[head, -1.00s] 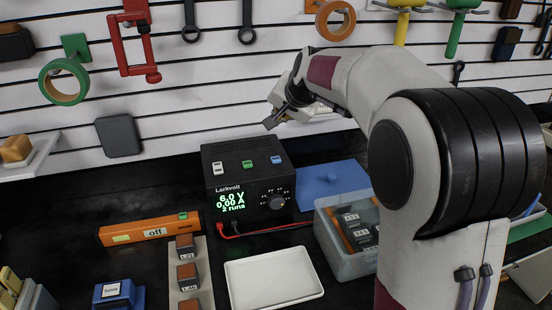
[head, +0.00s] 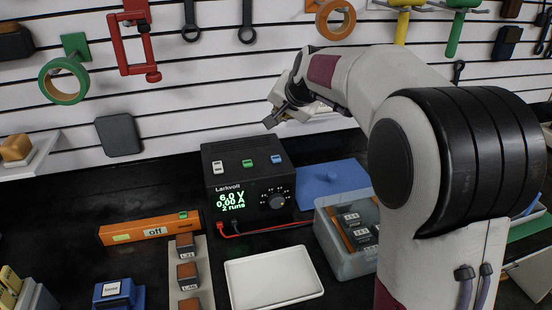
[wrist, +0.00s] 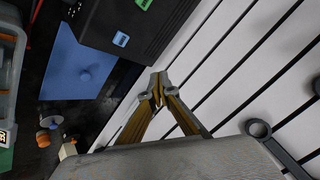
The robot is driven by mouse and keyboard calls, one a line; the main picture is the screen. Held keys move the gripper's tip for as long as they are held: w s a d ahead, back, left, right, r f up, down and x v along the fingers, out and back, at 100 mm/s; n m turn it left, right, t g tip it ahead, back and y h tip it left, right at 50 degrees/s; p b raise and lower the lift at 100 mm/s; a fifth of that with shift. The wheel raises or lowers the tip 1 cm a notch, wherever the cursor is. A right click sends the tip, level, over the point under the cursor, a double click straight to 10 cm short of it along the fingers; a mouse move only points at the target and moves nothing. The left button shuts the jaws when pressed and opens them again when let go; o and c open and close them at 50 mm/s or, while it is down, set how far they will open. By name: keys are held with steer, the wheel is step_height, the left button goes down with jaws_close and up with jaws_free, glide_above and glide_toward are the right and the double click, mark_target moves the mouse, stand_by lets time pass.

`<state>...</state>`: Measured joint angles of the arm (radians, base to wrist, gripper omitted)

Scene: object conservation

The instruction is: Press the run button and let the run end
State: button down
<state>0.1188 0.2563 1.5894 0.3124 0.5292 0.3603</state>
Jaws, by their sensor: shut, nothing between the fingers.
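The black power supply (head: 245,181), marked Larkvolt, stands on the dark bench against the slatted wall. Its green display (head: 230,200) reads 6.0 V, 0.00 A, 2 runs. On its top are a white button (head: 218,167), a green button (head: 247,164) and a blue button (head: 276,159); which is the run button I cannot read. My gripper (head: 270,123) is shut and empty, above and behind the supply's right end, apart from it.
An orange device (head: 150,229) marked "off" lies left of the supply. A white tray (head: 273,279) is empty in front. A translucent bin (head: 345,262) with dark blocks and a blue lidded piece (head: 333,181) stand to the right. Tools hang on the wall behind.

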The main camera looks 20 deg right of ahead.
mark_target(277, 159)
steer(key=shift+f, duration=0.1)
steer(key=shift+f, duration=4.3)
steer(key=shift+f, duration=0.85)
steer(key=shift+r, duration=0.85)
steer(key=shift+r, duration=2.55)
